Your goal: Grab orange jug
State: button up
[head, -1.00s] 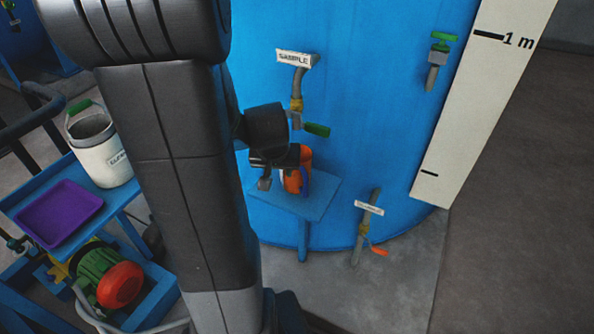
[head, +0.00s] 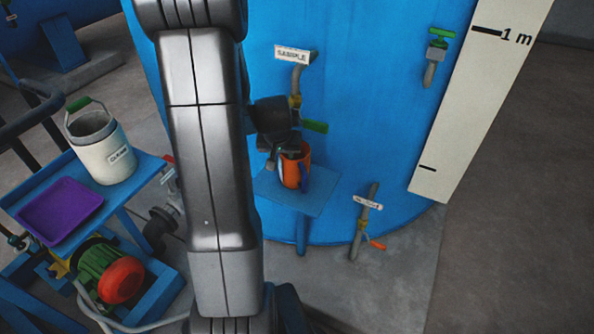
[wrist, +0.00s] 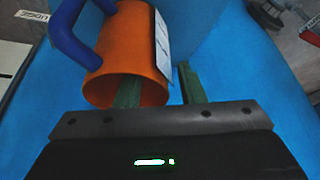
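The orange jug (head: 293,172) stands on a small blue shelf (head: 275,193) in front of the blue tank. In the wrist view the jug (wrist: 134,45) shows its open mouth towards me, a blue handle (wrist: 75,28) on the left and a white label (wrist: 161,46) on the right. My gripper (wrist: 160,88) is open at the jug's rim. Its left green finger reaches into the mouth and the right one is outside the wall, with a gap between them. In the head view my gripper (head: 283,152) is at the jug's top and partly hides it.
A sample pipe with a green-handled valve (head: 296,100) is just above my gripper. An orange-handled valve (head: 364,232) is low on the right. A white bucket (head: 103,150) and purple tray (head: 60,212) are on the cart at left.

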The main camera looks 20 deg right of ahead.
jog(key=shift+f, duration=0.15)
grip_shut()
dwell(1.4)
